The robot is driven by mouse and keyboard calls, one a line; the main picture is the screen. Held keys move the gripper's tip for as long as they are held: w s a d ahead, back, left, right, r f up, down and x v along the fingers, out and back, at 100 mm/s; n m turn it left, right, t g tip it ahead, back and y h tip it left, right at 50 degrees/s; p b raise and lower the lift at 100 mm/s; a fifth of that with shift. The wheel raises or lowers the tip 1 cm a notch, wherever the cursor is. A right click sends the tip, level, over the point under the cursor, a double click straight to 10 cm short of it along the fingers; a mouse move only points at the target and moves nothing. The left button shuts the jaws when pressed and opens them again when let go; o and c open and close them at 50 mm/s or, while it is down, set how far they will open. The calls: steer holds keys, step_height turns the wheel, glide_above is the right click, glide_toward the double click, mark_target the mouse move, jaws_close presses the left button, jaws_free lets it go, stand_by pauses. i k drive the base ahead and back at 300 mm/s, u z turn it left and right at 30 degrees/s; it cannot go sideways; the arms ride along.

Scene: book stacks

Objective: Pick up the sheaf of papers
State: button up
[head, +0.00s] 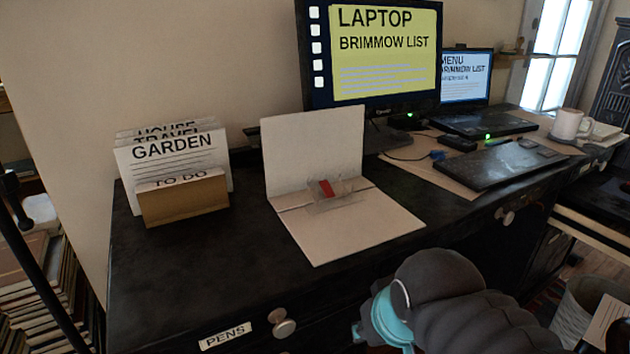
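I cannot tell for certain which thing is the sheaf of papers. Paper sheets or cards (172,160) marked "GARDEN", "TRAVEL" and "HOUSE" stand upright in a small brown holder (183,203) at the left of the dark desk; a front one reads "TO DO". To their right a pale, open folder-like sheet (350,230) lies with its back part raised. A small clear item with a red part (327,189) sits at its fold. A dark, teal-ringed part of my arm shows at the bottom, in front of the desk. My gripper is not in view.
Behind are a monitor (372,50), a laptop (487,118), a black keyboard (505,163) and a white mug (570,124). A drawer labelled "PENS" (228,336) has a protruding knob (285,327). The desk's front left top (200,270) is clear.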

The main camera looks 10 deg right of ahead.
mark_target(152, 160)
steer(key=z, duration=2.3)
steer(key=k, duration=1.3)
steer(key=u, duration=2)
